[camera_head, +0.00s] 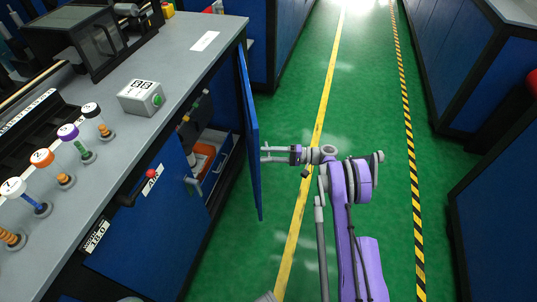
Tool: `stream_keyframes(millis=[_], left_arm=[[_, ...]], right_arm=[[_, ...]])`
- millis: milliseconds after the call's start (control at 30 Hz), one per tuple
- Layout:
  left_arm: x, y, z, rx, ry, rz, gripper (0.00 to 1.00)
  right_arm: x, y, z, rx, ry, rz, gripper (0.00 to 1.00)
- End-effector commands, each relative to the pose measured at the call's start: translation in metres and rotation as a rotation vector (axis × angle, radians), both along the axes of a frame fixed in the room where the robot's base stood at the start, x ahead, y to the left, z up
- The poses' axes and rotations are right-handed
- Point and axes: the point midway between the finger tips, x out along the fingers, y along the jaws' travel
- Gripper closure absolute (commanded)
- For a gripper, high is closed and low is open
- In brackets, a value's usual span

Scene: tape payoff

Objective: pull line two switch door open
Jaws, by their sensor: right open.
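The switch door (252,135) is a blue panel on the aisle side of the grey-topped cabinet. It stands part-way open, swung out from the cabinet front and seen nearly edge-on. My right gripper (264,153) is in the aisle to the right of the door, its fingers apart and pointing left at the door's outer face. Its fingertips are close to the panel; I cannot tell whether they touch. Nothing shows between them. Behind the door, the opening shows an orange item (204,152) and small coloured parts (186,120). My left gripper is not in view.
A red-knobbed air valve (151,174) sticks out from the cabinet front. The green aisle floor (280,210) is clear; blue cabinets (459,75) line its right side.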

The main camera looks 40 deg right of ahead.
Motion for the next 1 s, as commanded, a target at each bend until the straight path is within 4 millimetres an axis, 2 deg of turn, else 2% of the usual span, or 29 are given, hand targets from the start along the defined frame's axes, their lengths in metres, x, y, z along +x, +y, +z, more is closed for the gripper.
stream_keyframes(millis=[167, 400, 600, 767, 1000], left_arm=[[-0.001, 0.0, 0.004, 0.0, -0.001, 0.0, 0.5], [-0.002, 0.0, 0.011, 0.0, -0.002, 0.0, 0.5], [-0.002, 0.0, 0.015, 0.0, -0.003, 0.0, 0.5], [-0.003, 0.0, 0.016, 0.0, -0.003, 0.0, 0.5], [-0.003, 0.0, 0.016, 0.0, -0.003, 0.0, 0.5]], right_arm=[[-0.011, -0.015, 0.0, 0.0, 0.0, -0.002, 0.5], [-0.043, -0.053, 0.001, -0.001, -0.001, -0.004, 0.5], [-0.062, -0.076, 0.0, -0.001, -0.001, -0.002, 0.5], [-0.068, -0.083, 0.0, 0.0, 0.0, -0.001, 0.5], [-0.068, -0.084, 0.0, 0.0, 0.0, -0.001, 0.5]])
